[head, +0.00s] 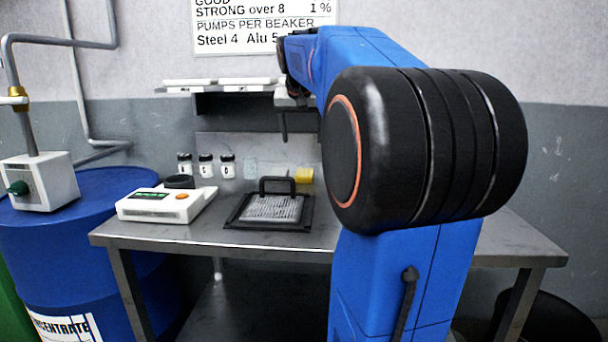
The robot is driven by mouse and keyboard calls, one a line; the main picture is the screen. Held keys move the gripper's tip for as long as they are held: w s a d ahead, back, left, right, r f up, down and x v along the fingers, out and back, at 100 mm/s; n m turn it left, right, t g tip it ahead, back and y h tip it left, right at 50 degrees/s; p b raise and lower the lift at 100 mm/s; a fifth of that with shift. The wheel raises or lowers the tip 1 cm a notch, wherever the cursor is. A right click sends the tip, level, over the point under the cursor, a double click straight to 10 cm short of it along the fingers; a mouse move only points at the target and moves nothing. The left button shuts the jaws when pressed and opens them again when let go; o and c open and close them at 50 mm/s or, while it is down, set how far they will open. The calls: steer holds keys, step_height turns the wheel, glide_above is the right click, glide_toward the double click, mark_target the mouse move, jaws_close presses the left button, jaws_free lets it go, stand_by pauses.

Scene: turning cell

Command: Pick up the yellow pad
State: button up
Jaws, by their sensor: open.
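The yellow pad (304,175) is a small block at the back of the steel bench, just left of my arm's large black joint. It is small in the head view. My gripper (298,124) hangs in front of the wall shelf, above the pad in the picture and apart from it. It is open with nothing seen between its jaws. My blue arm and black joint hide part of it and the right part of the bench.
A shelf (219,86) overhangs the back. A blue drum (60,250) stands left.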

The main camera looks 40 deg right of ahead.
steer(key=d, duration=0.1)
glide_toward(305, 172)
steer(key=x, duration=0.2)
steer(key=shift+w+d+f, duration=0.1)
steer(key=shift+d+f, duration=0.2)
steer(key=shift+a+x, duration=0.15)
steer(key=shift+x, duration=1.2)
steer(key=shift+a+x, duration=0.1)
steer(key=shift+x, duration=1.25)
steer(key=shift+f, duration=0.15)
steer(key=shift+c, duration=0.6)
steer(key=c, duration=1.1)
